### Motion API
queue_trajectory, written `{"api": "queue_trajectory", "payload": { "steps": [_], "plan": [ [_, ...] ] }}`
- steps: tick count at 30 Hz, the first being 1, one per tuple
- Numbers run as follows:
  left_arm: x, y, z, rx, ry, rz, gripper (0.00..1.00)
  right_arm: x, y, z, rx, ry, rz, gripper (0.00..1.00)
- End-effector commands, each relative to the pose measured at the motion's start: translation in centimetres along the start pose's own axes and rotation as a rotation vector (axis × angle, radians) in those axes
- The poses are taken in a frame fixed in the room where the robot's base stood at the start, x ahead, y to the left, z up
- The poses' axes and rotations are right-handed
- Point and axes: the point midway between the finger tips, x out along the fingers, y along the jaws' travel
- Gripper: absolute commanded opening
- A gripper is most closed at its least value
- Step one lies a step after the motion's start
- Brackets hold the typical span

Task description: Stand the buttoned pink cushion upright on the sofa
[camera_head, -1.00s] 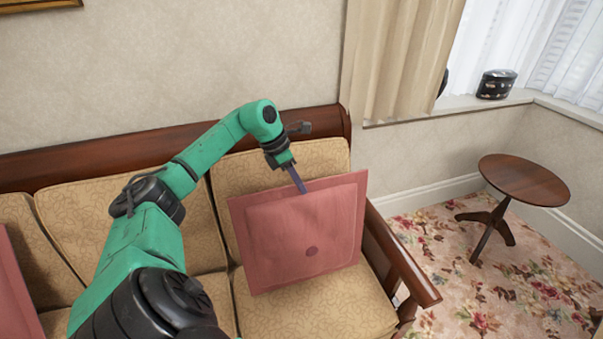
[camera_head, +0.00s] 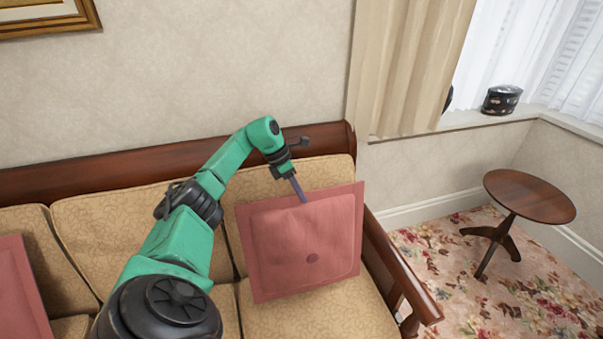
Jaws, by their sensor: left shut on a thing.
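The buttoned pink cushion (camera_head: 295,240) is upright at the right end of the sofa (camera_head: 315,315), leaning a little, with its dark button low on its face. Its lower edge is at the seat and its back is towards the sofa's right back cushion. My left gripper (camera_head: 301,196) is shut on the cushion's top edge, coming from above. One finger shows in front of the cushion; the other is hidden behind it. My right gripper is not in view.
Another pink cushion (camera_head: 18,290) is at the left end of the sofa. The sofa's wooden armrest (camera_head: 400,268) is close to the right of the held cushion. A round wooden side table (camera_head: 530,195) stands on the floral carpet (camera_head: 500,290) at the right.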

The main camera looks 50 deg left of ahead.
Motion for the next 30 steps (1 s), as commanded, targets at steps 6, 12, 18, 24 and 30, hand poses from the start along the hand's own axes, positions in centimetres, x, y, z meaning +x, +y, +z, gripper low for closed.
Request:
{"api": "queue_trajectory", "payload": {
  "steps": [6, 12, 18, 24, 30],
  "plan": [
    [0.1, 1.7, 0.2, -0.001, -0.009, 0.0, 0.0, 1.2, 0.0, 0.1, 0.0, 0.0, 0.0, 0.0],
    [0.0, 3.0, 0.2, 0.0, -0.006, -0.001, 0.0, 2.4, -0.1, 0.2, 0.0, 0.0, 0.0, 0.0],
    [-0.2, 3.2, 0.2, 0.003, 0.0, -0.002, 0.0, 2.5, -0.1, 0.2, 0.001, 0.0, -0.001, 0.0],
    [-0.2, 3.2, 0.1, 0.002, 0.001, -0.002, 0.5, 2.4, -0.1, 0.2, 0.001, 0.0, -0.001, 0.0],
    [-0.2, 3.2, 0.1, 0.002, 0.001, -0.002, 0.5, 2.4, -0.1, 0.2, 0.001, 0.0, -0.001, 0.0]
  ]
}}
